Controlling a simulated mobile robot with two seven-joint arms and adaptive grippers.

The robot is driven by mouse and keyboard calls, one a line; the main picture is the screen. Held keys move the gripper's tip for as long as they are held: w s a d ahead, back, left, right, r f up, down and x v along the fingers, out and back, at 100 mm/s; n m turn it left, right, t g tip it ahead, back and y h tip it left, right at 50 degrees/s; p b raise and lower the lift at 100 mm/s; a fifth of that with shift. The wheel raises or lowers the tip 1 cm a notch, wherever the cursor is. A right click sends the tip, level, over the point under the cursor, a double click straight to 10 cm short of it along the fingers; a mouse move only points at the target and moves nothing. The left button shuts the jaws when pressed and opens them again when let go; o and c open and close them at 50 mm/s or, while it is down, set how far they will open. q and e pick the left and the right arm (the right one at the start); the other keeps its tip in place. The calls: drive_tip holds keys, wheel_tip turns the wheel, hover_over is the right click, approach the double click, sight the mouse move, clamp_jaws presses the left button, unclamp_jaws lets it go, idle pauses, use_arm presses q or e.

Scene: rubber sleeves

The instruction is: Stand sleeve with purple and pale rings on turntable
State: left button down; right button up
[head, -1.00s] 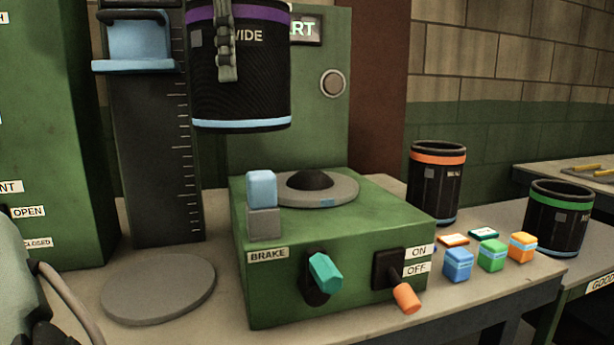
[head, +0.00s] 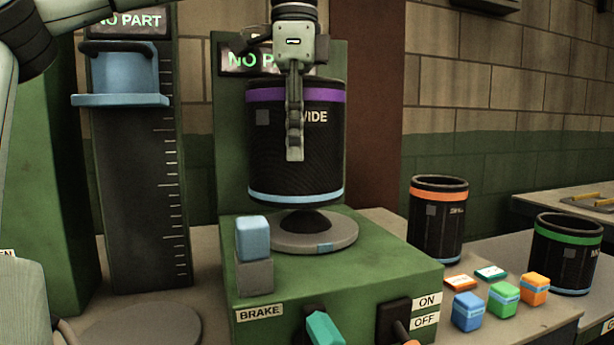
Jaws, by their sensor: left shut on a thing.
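The black sleeve (head: 275,160) with a purple ring near its top and a pale blue ring near its bottom is upright in the middle of the head view. My left gripper (head: 296,155) is shut on its wall from above, with one finger showing down the front. The sleeve's lower edge is just above the grey turntable (head: 290,240). The turntable's dark dome (head: 307,223) shows below the sleeve, partly hidden by it. My right gripper is not in view.
The green machine (head: 395,265) carries a blue block (head: 252,237), a teal brake lever (head: 324,328) and an on/off switch. At right stand orange-ringed (head: 437,222) and green-ringed (head: 565,255) sleeves and small coloured blocks. A height gauge (head: 135,200) stands at left.

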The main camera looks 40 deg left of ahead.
sight(307, 90)
use_arm(q)
drive_tip(key=shift+w+d+f, duration=0.4)
drive_tip(key=shift+w+d, duration=0.15)
drive_tip(key=shift+w, duration=0.1)
drive_tip(key=shift+f, duration=2.05)
drive_tip(key=c, duration=1.7)
unclamp_jaws()
drive_tip(key=shift+f, duration=0.15)
wheel_tip(307, 90, up, 12)
drive_tip(key=shift+s+d+r, duration=0.1)
drive_tip(key=shift+d, duration=0.05)
